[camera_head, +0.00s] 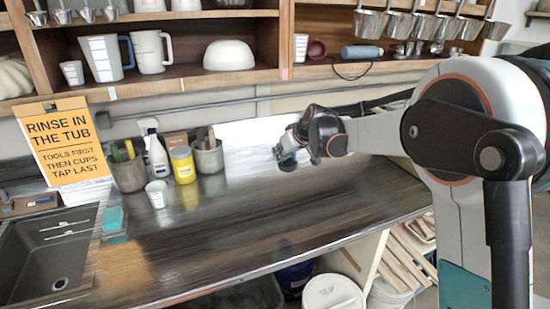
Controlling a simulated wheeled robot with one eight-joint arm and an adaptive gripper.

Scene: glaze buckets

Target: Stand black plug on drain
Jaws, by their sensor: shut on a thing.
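The grey sink (28,255) is at the lower left, and its round drain (60,284) shows on the basin floor with nothing on it. My gripper (284,156) is over the far middle of the counter, well to the right of the sink. It is shut on a small dark thing (288,164) at its tips, which looks like the black plug. The fingers cover part of it, and its shape is too small to tell clearly.
A teal sponge (112,218) lies by the sink's right edge. A white cup (157,194), a yellow-labelled jar (183,165), a spray bottle (155,155) and tool pots (207,157) stand at the back. An orange sign (63,142) stands behind the sink. The front counter is clear.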

